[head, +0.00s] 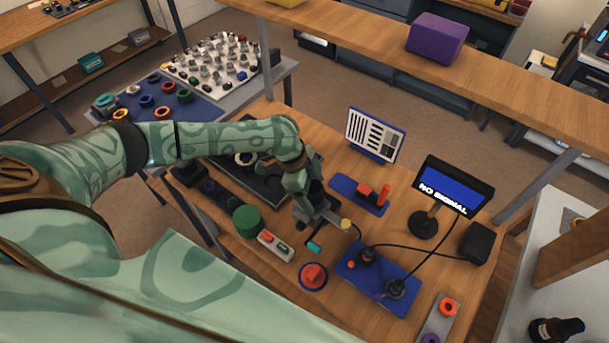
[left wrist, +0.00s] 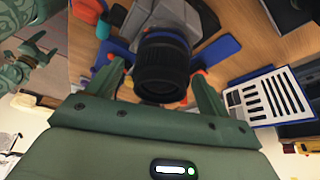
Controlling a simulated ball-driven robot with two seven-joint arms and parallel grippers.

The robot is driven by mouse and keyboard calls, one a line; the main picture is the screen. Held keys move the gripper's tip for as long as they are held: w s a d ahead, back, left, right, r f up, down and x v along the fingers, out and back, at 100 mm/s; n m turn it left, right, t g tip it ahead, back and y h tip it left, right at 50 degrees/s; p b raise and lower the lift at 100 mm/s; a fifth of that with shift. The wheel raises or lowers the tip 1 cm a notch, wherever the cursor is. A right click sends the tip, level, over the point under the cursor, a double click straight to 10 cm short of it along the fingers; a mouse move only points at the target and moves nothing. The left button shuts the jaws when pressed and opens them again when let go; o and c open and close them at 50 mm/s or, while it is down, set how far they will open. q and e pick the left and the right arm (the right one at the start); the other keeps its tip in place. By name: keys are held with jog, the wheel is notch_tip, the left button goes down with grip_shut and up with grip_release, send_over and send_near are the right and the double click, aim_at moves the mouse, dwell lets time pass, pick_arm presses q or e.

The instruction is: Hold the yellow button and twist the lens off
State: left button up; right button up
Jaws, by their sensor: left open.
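A grey camera body (head: 328,217) with a dark lens (head: 316,192) stands on the wooden bench. The yellow button (head: 346,224) shows at its right side in the head view. My left gripper (head: 302,203) is at the lens end. In the left wrist view the ribbed black lens (left wrist: 163,66) lies between the spread fingers of my left gripper (left wrist: 157,70), and the grey body (left wrist: 172,18) is behind it. Whether a finger touches the lens I cannot tell. The yellow button is not seen there. My right gripper (left wrist: 40,50) seems to show small at the left edge, its opening unclear.
A green cylinder (head: 247,220), a red knob (head: 313,275) and a blue plate with cables (head: 378,278) lie near the camera. A "NO SIGNAL" monitor (head: 455,187) and a striped chart (head: 375,135) stand to the right. A dark tray (head: 265,185) is left.

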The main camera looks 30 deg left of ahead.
pick_arm(q)
jog(key=shift+x, duration=0.8)
jog(key=c, duration=1.2)
jog(key=shift+r+n+p, duration=0.15)
jog(key=shift+n+p, duration=0.35)
jog(key=shift+p, duration=0.25)
jog(key=shift+n+t+p, duration=0.5)
jog(key=shift+n+p, duration=0.3)
jog(key=shift+p, duration=0.15)
jog(key=shift+a, duration=0.1)
jog(key=shift+w+n+y+p, duration=0.1)
jog(key=shift+n+y+p, duration=0.2)
jog(key=shift+n+p, duration=0.7)
jog(key=shift+t, duration=0.3)
